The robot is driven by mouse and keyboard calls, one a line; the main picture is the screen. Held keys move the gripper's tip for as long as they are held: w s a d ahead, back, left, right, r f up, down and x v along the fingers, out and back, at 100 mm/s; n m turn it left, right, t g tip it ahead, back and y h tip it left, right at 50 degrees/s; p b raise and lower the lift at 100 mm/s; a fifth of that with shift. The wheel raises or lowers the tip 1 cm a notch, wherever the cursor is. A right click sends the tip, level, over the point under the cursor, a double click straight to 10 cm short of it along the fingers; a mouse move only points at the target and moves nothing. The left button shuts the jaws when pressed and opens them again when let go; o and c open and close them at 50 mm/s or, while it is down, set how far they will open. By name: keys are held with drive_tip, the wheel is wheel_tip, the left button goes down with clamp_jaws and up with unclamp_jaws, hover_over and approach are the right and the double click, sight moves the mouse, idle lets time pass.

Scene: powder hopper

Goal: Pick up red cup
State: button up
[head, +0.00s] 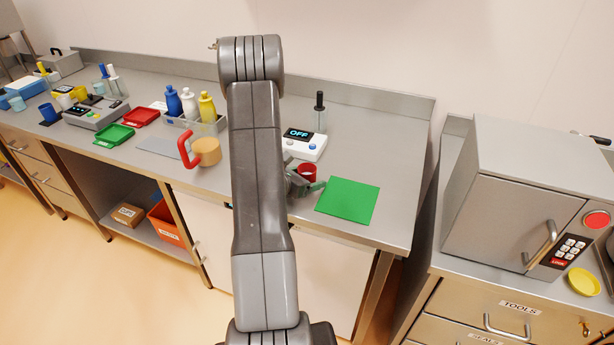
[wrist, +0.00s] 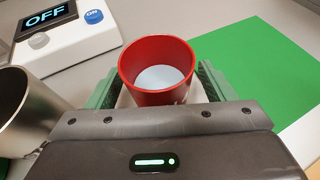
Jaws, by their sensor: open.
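In the wrist view the red cup (wrist: 158,72) is seen from above, with a pale blue-white inside. My gripper (head: 305,184) is at the cup, low over the bench. In the wrist view my gripper (wrist: 158,88) is open, with one green finger on each side of the cup. The lower part of the cup is hidden by the gripper body. I cannot tell whether the fingers touch it.
A white device (head: 303,146) reading OFF stands just behind the cup; it also shows in the wrist view (wrist: 66,36). A metal cylinder (wrist: 25,108) is close on the left. The green mat (wrist: 265,65) leaves free room on the right. A mug with a red handle (head: 207,152) stands further left.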

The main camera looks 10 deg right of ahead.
drive_tip(key=shift+w+d, duration=0.1)
drive_tip(key=c, duration=1)
drive_tip(key=shift+c, duration=0.4)
